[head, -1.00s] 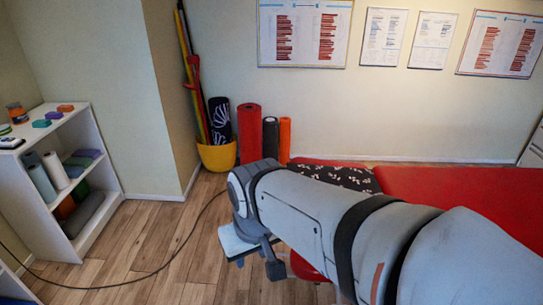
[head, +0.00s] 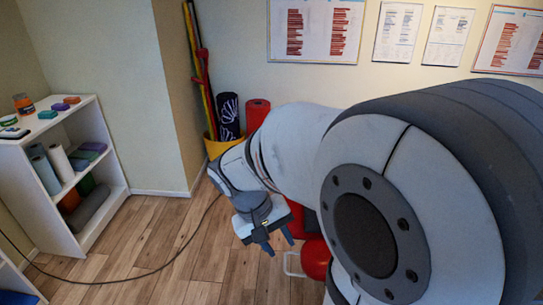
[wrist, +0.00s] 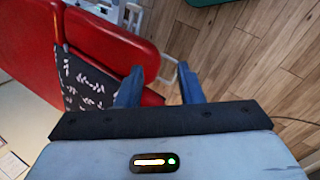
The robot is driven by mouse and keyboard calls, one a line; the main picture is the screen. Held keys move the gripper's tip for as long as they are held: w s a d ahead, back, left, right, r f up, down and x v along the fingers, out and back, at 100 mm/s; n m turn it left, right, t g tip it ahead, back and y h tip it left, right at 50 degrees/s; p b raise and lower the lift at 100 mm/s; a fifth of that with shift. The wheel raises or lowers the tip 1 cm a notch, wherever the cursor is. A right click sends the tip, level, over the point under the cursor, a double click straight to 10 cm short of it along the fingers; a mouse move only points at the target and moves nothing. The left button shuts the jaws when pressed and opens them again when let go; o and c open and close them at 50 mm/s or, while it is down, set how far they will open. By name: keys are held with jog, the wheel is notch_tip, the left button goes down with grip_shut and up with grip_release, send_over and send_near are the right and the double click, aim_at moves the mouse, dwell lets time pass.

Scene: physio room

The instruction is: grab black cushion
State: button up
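The black cushion (wrist: 85,80), with a white leaf-like pattern, lies against the red padded table (wrist: 112,45) at the left of the wrist view. In the head view my arm hides the cushion. My gripper (wrist: 160,88) is open and empty; its two blue fingers are spread apart, with the cushion to their left and not between them. In the head view my gripper (head: 279,243) points down over the floor, next to a red padded part.
A white shelf (head: 85,175) with rolls and blocks stands at the left. A yellow pot (head: 216,149) with rolled mats is in the corner, beside a red roll (head: 257,112). A cable lies across the wooden floor (head: 150,240). Floor left of my gripper is mostly clear.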

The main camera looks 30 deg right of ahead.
jog(key=w+d+f+g+h+b, duration=0.1)
jog(key=w+d+f+h+b, duration=0.2)
jog(key=w+d+f+h, duration=0.1)
jog(key=w+d+f+m+g+h+b, duration=0.1)
jog(key=w+d+f+h+b, duration=0.2)
jog(key=f, duration=0.4)
jog(key=w+d+f+m+g+h+b, duration=0.1)
jog(key=w+d+f+h+b, duration=0.2)
jog(key=w+d+f, duration=0.3)
jog(key=shift+d+h, duration=0.3)
jog(key=shift+h, duration=0.6)
jog(key=x, duration=0.6)
jog(key=shift+s+d+f+b, duration=0.1)
jog(key=shift+d+b, duration=0.2)
jog(key=shift+d, duration=0.05)
jog(key=shift+c, duration=0.5)
grip_shut()
